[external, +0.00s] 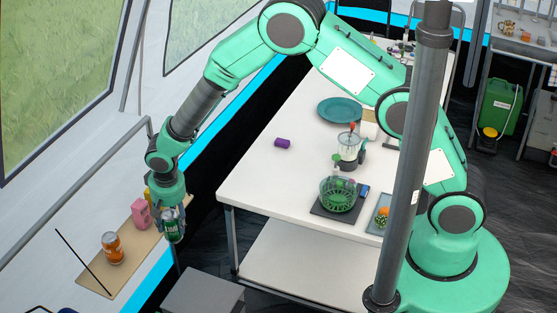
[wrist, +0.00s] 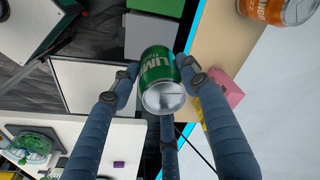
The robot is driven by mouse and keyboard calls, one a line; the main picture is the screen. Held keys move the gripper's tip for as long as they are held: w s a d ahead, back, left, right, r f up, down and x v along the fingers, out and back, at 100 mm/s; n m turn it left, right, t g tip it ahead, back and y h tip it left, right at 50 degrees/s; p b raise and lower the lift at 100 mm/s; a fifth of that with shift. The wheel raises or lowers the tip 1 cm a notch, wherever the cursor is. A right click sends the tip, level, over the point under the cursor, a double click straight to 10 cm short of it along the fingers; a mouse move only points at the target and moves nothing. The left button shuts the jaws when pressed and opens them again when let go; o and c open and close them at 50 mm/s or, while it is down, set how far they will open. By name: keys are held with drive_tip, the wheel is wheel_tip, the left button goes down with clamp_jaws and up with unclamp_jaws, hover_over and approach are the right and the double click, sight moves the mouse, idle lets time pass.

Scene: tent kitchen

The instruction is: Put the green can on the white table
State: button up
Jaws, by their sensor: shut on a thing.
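The green can (external: 173,226) is in my gripper (external: 172,212), at the edge of a wooden shelf on the left. In the wrist view the can (wrist: 161,72) is clasped between the blue-grey fingers of my gripper (wrist: 160,85), with its silver end facing the camera. The fingers are shut on it. The white table (external: 262,185) stands to the right of my gripper, across a dark gap. Its white top also shows at the lower left of the wrist view (wrist: 95,140).
The table's left part is clear.

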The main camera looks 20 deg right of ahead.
drive_tip(key=w+d+r+m+b, duration=0.1)
drive_tip(key=w+d+m, duration=0.4)
drive_tip(key=w+d, duration=2.35)
drive_tip(key=w+d+r+m, duration=0.1)
drive_tip(key=w+d+m, duration=0.1)
drive_tip(key=d, duration=1.9)
drive_tip(key=w+d+r+m+h+b, duration=0.1)
drive_tip(key=w+d+m, duration=0.2)
drive_tip(key=d, duration=1.8)
drive_tip(key=shift+w+d+m+g, duration=0.25)
drive_tip(key=shift+d+m+g, duration=0.05)
wheel_tip(320, 180, down, 6)
drive_tip(key=shift+b, duration=0.3)
drive_tip(key=shift+f, duration=0.15)
drive_tip(key=shift+f, duration=1.75)
